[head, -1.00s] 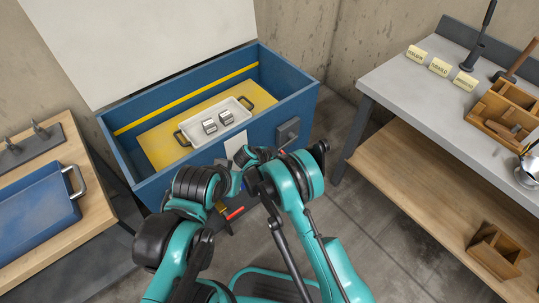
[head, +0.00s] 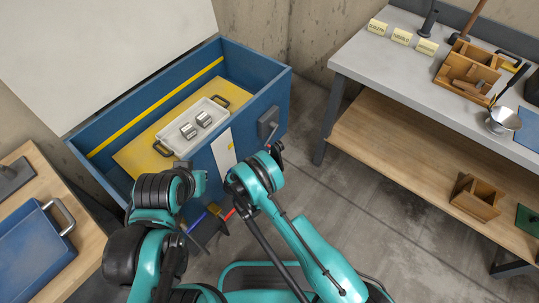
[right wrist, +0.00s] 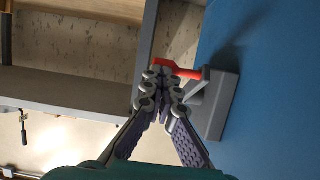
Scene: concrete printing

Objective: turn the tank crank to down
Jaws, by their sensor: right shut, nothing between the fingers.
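The tank is a blue open-topped box (head: 150,112) with its white lid raised, at the left of the head view. Its crank sits on a grey housing (head: 267,122) on the front wall. In the right wrist view the grey crank housing (right wrist: 222,105) carries a lever with a red grip (right wrist: 188,72). My right gripper (head: 277,150) is just below the housing in the head view. In the wrist view its closed fingertips (right wrist: 165,70) overlap the red grip's end; contact is unclear. Nothing is between the fingers. My left gripper (head: 202,182) is before the tank, its fingers not clear.
A white tray (head: 212,103) with metal cylinders lies inside the tank on a yellow plate. A wooden table with a blue tray (head: 30,255) stands left. A grey workbench (head: 375,68) with labels and wooden boxes stands right. Floor between tank and bench is open.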

